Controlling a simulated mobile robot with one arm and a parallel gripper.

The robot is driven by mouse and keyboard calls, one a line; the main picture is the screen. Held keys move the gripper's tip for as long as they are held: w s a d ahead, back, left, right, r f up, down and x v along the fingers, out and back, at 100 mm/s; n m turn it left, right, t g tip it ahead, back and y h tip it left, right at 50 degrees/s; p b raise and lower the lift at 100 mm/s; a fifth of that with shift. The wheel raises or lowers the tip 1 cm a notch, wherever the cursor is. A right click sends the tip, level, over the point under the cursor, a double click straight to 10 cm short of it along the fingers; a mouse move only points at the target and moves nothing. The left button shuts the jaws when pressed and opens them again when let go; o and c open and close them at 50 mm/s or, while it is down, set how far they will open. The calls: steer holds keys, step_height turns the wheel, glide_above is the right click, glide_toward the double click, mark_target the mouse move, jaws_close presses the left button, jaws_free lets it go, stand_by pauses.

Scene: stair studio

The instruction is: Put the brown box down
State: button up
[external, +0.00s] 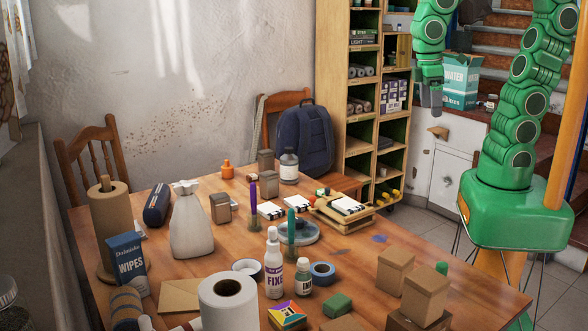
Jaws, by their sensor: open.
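My gripper (436,112) is the dark end of the green arm. It points down in front of the white cabinet, well to the right of and above the table. It is open; its fingertips are small and hard to make out. A small brown piece (438,132) shows just below the fingertips against the cabinet; I cannot tell whether it is a box or part of the cabinet. Brown cardboard boxes stand at the table's front right: one (394,271) behind another (425,293). Smaller brownish boxes stand farther back, one (220,208) near the white bag and one (266,160) by the jar.
The wooden table (350,255) is crowded with bottles, tape, paper rolls and a wipes box (127,257). Its right part has some bare wood. A shelf unit (362,100), a chair with a blue backpack (304,138) and a teal carton (458,82) stand behind.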

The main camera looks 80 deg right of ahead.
steer(key=s+d+f+m, duration=0.1)
steer(key=s+d, duration=0.5)
steer(key=s, duration=0.3)
steer(key=shift+f+m, duration=0.15)
steer(key=shift+m, duration=0.25)
steer(key=shift+o, duration=0.4)
steer(key=w+a+f+y, duration=0.3)
steer(key=w+a+y, duration=0.2)
steer(key=w, duration=0.2)
steer(key=w+a+f+y, duration=0.3)
steer(key=w+a+y, duration=0.3)
steer(key=w, duration=0.1)
steer(key=w+d+f+t+y, duration=0.1)
steer(key=w+d+t+y, duration=0.1)
steer(key=w, duration=0.4)
steer(key=w+d+f+m+t+h, duration=0.1)
steer(key=w+d+f+m+t, duration=0.4)
steer(key=d, duration=0.3)
steer(key=w+d+f+m+t, duration=0.3)
steer(key=w+d+f+t, duration=0.25)
steer(key=w+d, duration=0.2)
steer(key=d+f+m+t+h, duration=0.3)
steer(key=d+f+m+h, duration=0.1)
steer(key=d+f, duration=0.35)
steer(key=shift+g, duration=0.25)
steer(key=shift+r+x, duration=0.15)
steer(key=shift+x, duration=2.15)
steer(key=shift+r+x, duration=0.1)
steer(key=shift+x, duration=2.2)
